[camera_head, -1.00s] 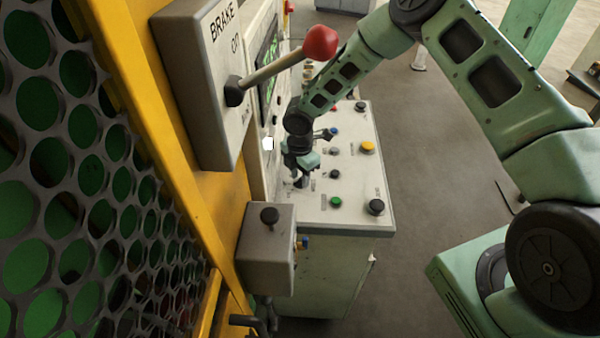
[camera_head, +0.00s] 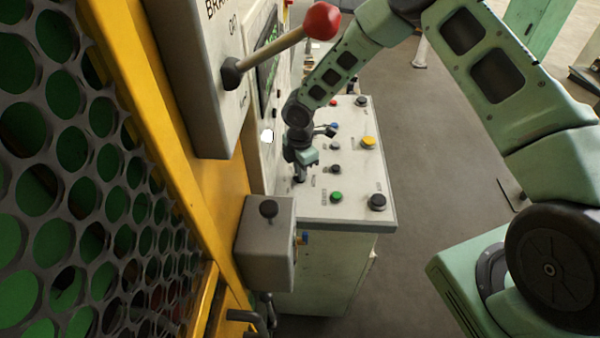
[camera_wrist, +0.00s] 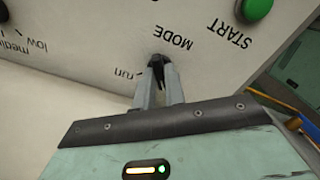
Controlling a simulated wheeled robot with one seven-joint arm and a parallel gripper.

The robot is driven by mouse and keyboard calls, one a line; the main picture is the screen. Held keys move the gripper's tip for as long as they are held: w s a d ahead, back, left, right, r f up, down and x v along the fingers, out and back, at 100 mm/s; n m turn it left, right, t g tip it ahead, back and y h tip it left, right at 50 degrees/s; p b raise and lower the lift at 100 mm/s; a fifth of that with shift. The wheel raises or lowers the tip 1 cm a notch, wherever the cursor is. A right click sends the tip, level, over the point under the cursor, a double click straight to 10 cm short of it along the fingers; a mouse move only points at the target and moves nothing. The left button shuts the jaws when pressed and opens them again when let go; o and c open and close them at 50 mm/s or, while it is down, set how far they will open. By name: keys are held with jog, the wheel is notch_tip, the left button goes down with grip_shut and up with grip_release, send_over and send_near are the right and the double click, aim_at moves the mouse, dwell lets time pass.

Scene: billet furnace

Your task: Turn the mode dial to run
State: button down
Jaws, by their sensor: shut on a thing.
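The mode dial (camera_wrist: 158,64) is a small black knob on the pale console, seen in the wrist view below the word MODE. The "run" mark is printed just left of it. My gripper (camera_wrist: 159,78) is shut on the dial, one finger on each side. The fingers hide part of the dial, so its exact pointing is hard to tell.
The console (camera_head: 350,200) carries a green START button (camera_head: 336,196), a black knob (camera_head: 377,202) and a yellow button (camera_head: 368,142). A red-knobbed brake lever (camera_head: 322,20) projects above. A grey box (camera_head: 268,245) stands in front, a yellow-framed mesh guard (camera_head: 90,200) at left.

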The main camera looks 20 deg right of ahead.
jog(key=m+b, duration=0.3)
jog(key=shift+f+m, duration=0.15)
jog(key=shift+m, duration=0.15)
jog(key=m+b, duration=0.3)
jog(key=m, duration=0.1)
jog(key=shift+m+b, duration=0.3)
jog(key=m+b, duration=0.2)
jog(key=m, duration=0.2)
jog(key=shift+b, duration=0.3)
jog(key=shift+r+m+b, duration=0.2)
jog(key=shift+m+b, duration=0.55)
jog(key=shift+m, duration=1.45)
jog(key=c, duration=1.5)
grip_release()
jog(key=shift+o, duration=0.2)
notch_tip(320, 180, up, 18)
jog(key=b, duration=0.3)
jog(key=shift+f, duration=0.25)
